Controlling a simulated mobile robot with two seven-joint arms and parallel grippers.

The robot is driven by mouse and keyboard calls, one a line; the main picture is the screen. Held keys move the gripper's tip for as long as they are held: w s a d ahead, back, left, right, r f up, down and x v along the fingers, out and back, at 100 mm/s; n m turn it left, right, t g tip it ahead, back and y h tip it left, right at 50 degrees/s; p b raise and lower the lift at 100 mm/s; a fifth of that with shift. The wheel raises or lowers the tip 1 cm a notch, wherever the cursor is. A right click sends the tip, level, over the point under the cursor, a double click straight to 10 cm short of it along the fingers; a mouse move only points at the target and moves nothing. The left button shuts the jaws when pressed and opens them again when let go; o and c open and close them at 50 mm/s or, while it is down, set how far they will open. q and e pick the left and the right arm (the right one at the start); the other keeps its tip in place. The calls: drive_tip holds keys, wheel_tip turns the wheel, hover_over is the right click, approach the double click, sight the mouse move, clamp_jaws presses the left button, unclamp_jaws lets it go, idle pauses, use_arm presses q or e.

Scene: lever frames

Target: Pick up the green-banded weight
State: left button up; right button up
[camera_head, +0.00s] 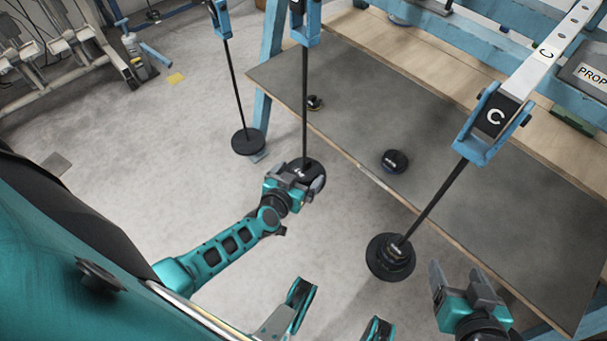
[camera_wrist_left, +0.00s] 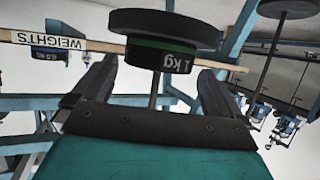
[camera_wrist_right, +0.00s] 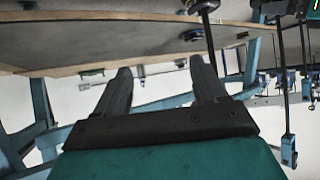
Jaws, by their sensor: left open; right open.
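The green-banded weight (camera_wrist_left: 162,58), black with a green stripe and a "1 kg" mark, rests on a round black hanger pan (camera_wrist_left: 165,27) in the left wrist view, which is upside down. In the head view the weight (camera_head: 309,166) is on the middle hanger, partly hidden by my left gripper (camera_head: 308,180). In the left wrist view my left gripper (camera_wrist_left: 158,70) is open, its fingers on either side of the weight, with gaps visible. My right gripper (camera_head: 463,281) is open and empty, beside the right hanger; it also shows in the right wrist view (camera_wrist_right: 160,66).
The left hanger (camera_head: 249,142) is an empty-looking pan. The right hanger (camera_head: 390,257) carries dark weights below a lever marked C (camera_head: 495,116). A black weight (camera_head: 395,161) and a smaller one (camera_head: 314,103) sit on the grey tabletop (camera_head: 450,190), whose edge lies behind the hangers.

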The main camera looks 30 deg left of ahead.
sight(303, 170)
use_arm(q)
drive_tip(key=b+x, duration=0.1)
drive_tip(key=x, duration=0.2)
drive_tip(key=shift+w+d+f, duration=0.15)
drive_tip(key=shift+f, duration=0.05)
drive_tip(key=c, duration=1.4)
drive_tip(key=shift+r, duration=0.2)
